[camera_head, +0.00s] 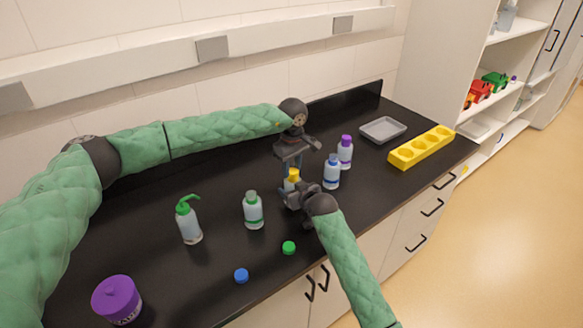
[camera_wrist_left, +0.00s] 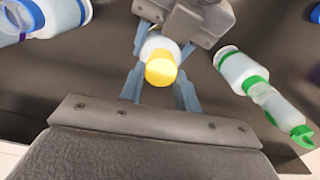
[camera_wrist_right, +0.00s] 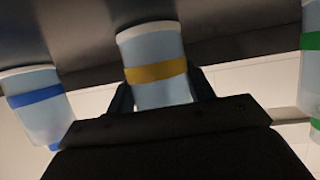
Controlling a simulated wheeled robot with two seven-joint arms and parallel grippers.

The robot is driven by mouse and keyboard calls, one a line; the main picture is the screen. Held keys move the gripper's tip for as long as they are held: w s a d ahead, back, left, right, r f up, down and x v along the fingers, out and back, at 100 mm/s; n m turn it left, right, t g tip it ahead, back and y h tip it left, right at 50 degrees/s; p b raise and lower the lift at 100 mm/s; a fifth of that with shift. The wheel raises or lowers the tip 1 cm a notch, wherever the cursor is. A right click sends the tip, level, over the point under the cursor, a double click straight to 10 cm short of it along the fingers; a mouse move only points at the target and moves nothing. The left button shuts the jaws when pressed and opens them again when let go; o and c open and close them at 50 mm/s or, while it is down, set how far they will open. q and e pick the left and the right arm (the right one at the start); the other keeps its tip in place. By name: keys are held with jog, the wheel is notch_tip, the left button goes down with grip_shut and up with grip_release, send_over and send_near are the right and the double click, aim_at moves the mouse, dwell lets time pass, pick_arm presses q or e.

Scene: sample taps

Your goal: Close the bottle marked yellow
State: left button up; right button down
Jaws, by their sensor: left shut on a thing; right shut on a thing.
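The yellow-marked bottle stands on the dark bench between my grippers; its yellow band shows in the right wrist view (camera_wrist_right: 158,72). A yellow cap (camera_head: 292,175) is at its top; it also shows in the left wrist view (camera_wrist_left: 161,70) over the white bottle. How far the cap is seated cannot be told. My left gripper (camera_head: 291,165) comes from above, its fingers shut on the cap. My right gripper (camera_head: 293,193) is low at the bottle's side, shut on the bottle body. The bottle's body is mostly hidden in the head view.
A blue-marked bottle (camera_head: 331,174) and a purple-capped bottle (camera_head: 345,153) stand close right; a green-banded bottle (camera_head: 253,211) and green-topped squeeze bottle (camera_head: 189,222) stand left. Loose blue (camera_head: 241,276) and green (camera_head: 288,248) caps lie in front. A grey tray (camera_head: 383,129) and yellow rack (camera_head: 422,148) are far right.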

pick_arm(q)
jog(key=m, duration=0.4)
jog(key=shift+w, duration=0.1)
jog(key=m, duration=0.4)
jog(key=shift+d+m, duration=0.1)
jog(key=shift+m, duration=0.2)
jog(key=m, duration=0.4)
jog(key=shift+d, duration=0.1)
jog(key=m, duration=0.4)
jog(key=o, duration=0.9)
jog(key=shift+d, duration=0.1)
jog(key=shift+r, duration=2.2)
